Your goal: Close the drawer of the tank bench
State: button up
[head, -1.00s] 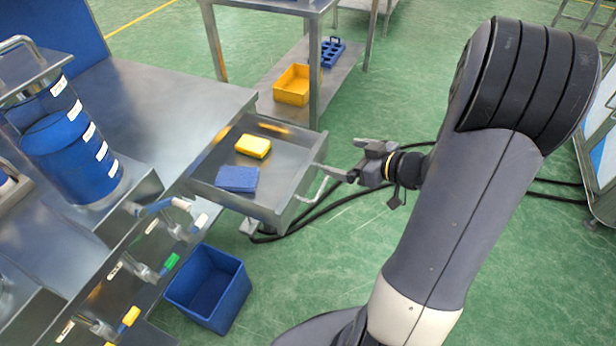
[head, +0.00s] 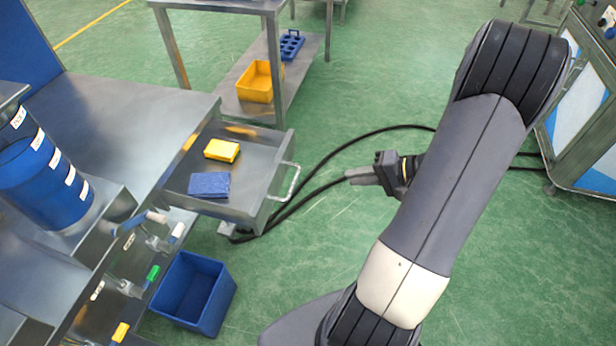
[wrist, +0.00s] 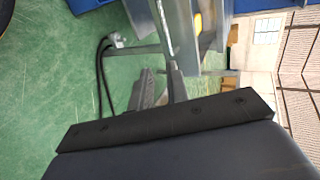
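The drawer (head: 236,209) of the tank bench (head: 120,105) is pulled out, with its inside showing. A yellow sponge (head: 221,150) and a blue sponge (head: 209,184) lie in it. Its bar handle (head: 288,182) is on the right-hand front face. My gripper (head: 350,177) is to the right of the handle, apart from it and empty. In the wrist view the two fingers (wrist: 163,80) stand apart with a gap between them, pointing toward the drawer front (wrist: 184,40).
A blue bin (head: 195,292) stands on the floor below the drawer. Black cables (head: 335,160) run over the green floor behind my gripper. A metal table (head: 228,88) holds a yellow bin (head: 256,81) on its lower shelf.

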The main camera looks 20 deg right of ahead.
aim_at(296, 180)
jog(key=shift+a+f, duration=0.1)
jog(key=shift+f, duration=0.05)
jog(key=shift+c, duration=0.6)
jog(key=b+x, duration=0.1)
jog(key=x, duration=0.3)
jog(key=b+x, duration=0.1)
jog(key=x, duration=0.3)
jog(key=r+b+x, duration=0.1)
jog(key=x, duration=0.4)
jog(key=shift+a+b, duration=0.3)
jog(key=shift+b, duration=0.05)
grip_shut()
jog(key=shift+w+a, duration=0.2)
jog(key=shift+w, duration=0.05)
jog(key=shift+w+a+r+p, duration=0.1)
jog(key=shift+w+a+p, duration=0.15)
jog(key=shift+a+p, duration=0.1)
jog(key=w+a+p, duration=0.3)
jog(key=w+a, duration=0.2)
jog(key=a, duration=0.1)
jog(key=w+a+p, duration=0.4)
jog(key=w+a, duration=0.1)
jog(key=a, duration=0.1)
jog(key=w+a+p, duration=0.3)
jog(key=w+a, duration=0.2)
jog(key=a, duration=0.2)
jog(key=shift+w, duration=0.15)
jog(key=shift+w+a, duration=0.15)
jog(key=shift+p, duration=0.3)
